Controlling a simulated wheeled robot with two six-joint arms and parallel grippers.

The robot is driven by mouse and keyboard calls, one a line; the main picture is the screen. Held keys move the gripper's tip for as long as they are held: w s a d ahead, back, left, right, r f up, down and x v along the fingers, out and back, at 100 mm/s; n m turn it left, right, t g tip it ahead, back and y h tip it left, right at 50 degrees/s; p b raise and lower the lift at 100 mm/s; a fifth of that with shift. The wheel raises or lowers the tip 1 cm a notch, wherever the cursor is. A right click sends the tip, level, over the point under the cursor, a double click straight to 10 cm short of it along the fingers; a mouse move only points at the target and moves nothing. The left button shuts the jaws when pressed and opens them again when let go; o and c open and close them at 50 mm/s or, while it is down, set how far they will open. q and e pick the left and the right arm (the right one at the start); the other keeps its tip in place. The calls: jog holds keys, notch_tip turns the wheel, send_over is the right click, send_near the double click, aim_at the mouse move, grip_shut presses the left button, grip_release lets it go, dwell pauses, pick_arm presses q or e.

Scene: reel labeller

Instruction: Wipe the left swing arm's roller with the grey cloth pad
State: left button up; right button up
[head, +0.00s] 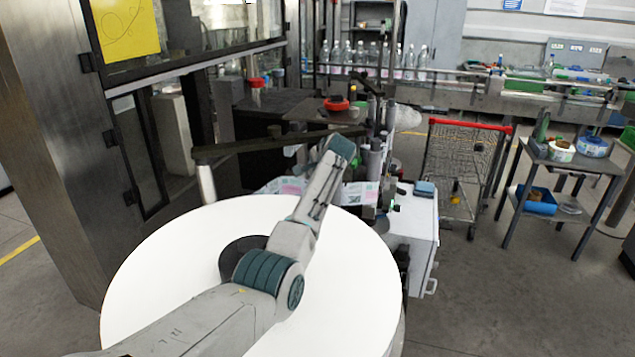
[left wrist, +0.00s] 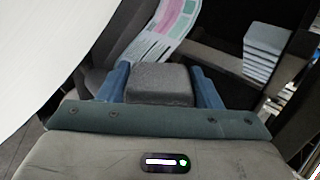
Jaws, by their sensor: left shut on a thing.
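My left gripper (left wrist: 160,82) is shut on the grey cloth pad (left wrist: 158,83), which sits between its two blue fingers. In the head view my left arm reaches across the big white reel (head: 150,265), and its wrist hides the fingers and pad. A dark swing arm (head: 265,142) runs behind the wrist, with a pale upright roller (head: 207,184) under its left end. The wrist is well to the right of that roller. I cannot identify the roller in the left wrist view, nor see the pad touching anything. My right gripper is out of view.
The printed label web (head: 355,193) passes below my wrist and also shows in the left wrist view (left wrist: 172,25). A white cabinet (head: 413,225) with a blue pad (head: 425,188) stands at right. A red-handled cart (head: 465,165) and side table (head: 575,160) are farther right. Grey floor is clear in front.

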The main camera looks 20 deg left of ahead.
pick_arm(q)
jog(key=shift+w+r+p, duration=0.1)
jog(key=shift+r+p, duration=0.25)
jog(key=shift+s+d+f+p, duration=0.15)
jog(key=shift+s+d+p, duration=0.2)
jog(key=shift+d, duration=0.15)
jog(key=shift+s+d, duration=1)
jog(key=shift+w+a+b, duration=0.6)
jog(key=shift+w+a, duration=0.8)
jog(key=shift+w, duration=0.05)
